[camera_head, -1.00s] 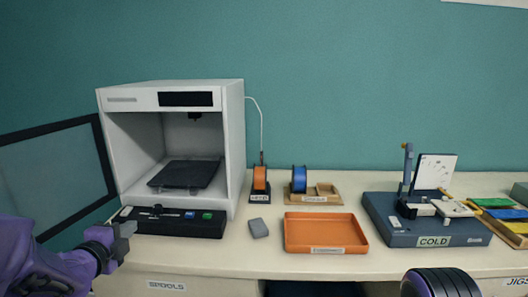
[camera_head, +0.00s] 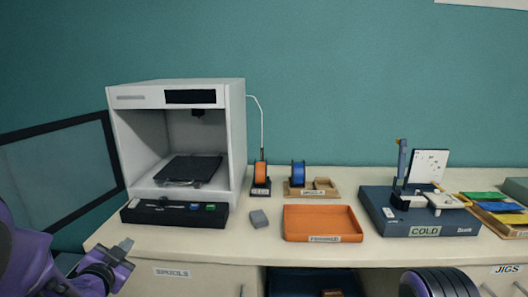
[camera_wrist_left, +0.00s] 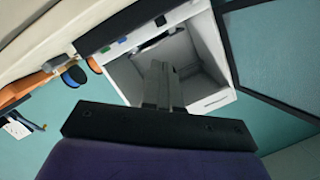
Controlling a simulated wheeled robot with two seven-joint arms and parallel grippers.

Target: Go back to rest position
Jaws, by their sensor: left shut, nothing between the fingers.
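My left gripper (camera_head: 122,250) is at the lower left in the head view, off the front edge of the table and below the printer's control panel. Its fingers are shut with nothing between them. It also shows in the left wrist view (camera_wrist_left: 158,85), its closed fingers pointing toward the open printer. My right gripper is not in view; a dark, ribbed rounded part (camera_head: 440,284) at the bottom right of the head view appears to be mine.
A white 3D printer (camera_head: 236,150) stands open, its door (camera_head: 55,170) swung left. Drawers sit below.

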